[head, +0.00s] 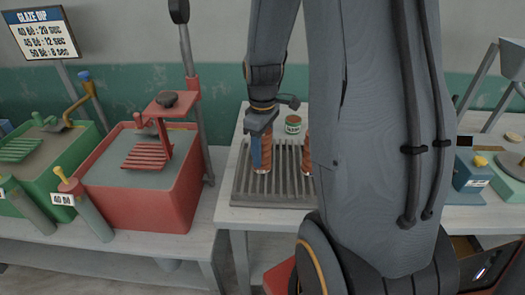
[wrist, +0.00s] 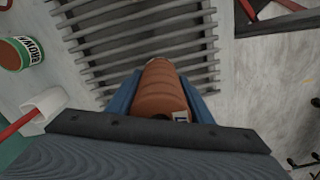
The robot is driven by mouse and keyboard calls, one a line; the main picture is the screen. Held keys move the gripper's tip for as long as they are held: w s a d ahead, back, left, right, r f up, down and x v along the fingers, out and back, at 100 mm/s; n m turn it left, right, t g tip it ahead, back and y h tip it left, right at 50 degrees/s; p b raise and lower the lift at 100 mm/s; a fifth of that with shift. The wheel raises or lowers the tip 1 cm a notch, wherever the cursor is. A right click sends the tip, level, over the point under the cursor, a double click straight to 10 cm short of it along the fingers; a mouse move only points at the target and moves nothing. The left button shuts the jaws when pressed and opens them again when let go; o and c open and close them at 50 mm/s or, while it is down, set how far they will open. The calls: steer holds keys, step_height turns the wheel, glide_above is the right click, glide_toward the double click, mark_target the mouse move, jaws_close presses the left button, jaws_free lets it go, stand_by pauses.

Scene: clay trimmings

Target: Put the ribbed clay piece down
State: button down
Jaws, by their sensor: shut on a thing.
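My gripper (head: 262,160) is shut on an orange-brown ribbed clay piece (head: 267,153), which it holds upright over the slatted grey rack (head: 240,190). In the wrist view the clay piece (wrist: 160,88) sits between the two blue fingers, with a small pale label near its lower right. The piece's lower end appears at or very close to the slats; I cannot tell whether it touches. A second orange-brown piece (head: 306,158) stands on the rack to the right, mostly hidden behind my arm.
A green-labelled jar (head: 293,124) stands behind the rack; it also shows in the wrist view (wrist: 14,53). A white object with a red handle (wrist: 42,108) lies near it. A red glaze tank (head: 150,205) and a green one stand to the left. My arm hides the table's middle right.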

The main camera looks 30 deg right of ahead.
steer(key=c, duration=0.9)
jaws_free()
steer(key=shift+f, duration=0.15)
step_height(320, 180, up, 12)
steer(key=b, duration=0.3)
steer(key=shift+s, duration=0.1)
